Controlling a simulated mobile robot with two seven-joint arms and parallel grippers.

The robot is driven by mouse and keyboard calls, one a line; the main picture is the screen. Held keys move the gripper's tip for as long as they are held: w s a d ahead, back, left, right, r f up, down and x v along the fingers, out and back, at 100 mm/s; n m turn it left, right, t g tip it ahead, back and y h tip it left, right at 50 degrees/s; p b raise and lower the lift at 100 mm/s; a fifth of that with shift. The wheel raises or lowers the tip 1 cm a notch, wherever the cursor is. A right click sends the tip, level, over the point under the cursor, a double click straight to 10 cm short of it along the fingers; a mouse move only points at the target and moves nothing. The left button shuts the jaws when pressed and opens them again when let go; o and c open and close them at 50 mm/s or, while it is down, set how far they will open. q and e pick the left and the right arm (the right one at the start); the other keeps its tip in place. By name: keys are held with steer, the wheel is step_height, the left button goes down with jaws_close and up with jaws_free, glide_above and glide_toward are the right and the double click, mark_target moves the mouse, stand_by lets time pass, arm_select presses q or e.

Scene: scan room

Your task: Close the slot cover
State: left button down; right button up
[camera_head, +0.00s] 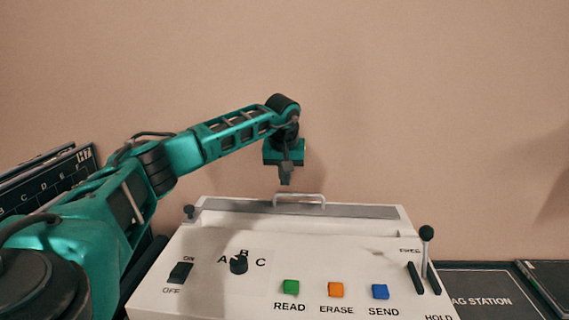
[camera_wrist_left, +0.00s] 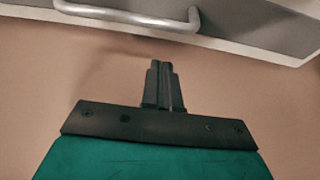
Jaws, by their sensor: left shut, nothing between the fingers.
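The slot cover (camera_head: 360,211) looks like a long grey strip along the back of the white console (camera_head: 200,250). A silver bar handle (camera_head: 299,197) stands at the strip's back edge. The handle also shows at the top of the left wrist view (camera_wrist_left: 130,17), with the grey panel (camera_wrist_left: 240,25) beside it. I cannot tell how far the cover is open. My left gripper (camera_head: 286,182) points down, a little above and behind the handle, apart from it. Its fingers (camera_wrist_left: 164,66) are shut and empty. My right gripper is not in view.
The console top has a black switch (camera_head: 180,272), a rotary knob (camera_head: 239,265), green (camera_head: 291,287), orange (camera_head: 336,289) and blue (camera_head: 380,291) buttons, and an upright ball-topped lever (camera_head: 426,235). A dark panel (camera_head: 485,298) lies to the right. The wall stands behind.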

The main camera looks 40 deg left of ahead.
mark_target(283, 205)
arm_select(q)
steer(key=shift+s+d+f, duration=0.2)
steer(key=shift+s+d, duration=0.8)
steer(key=shift+s, duration=0.3)
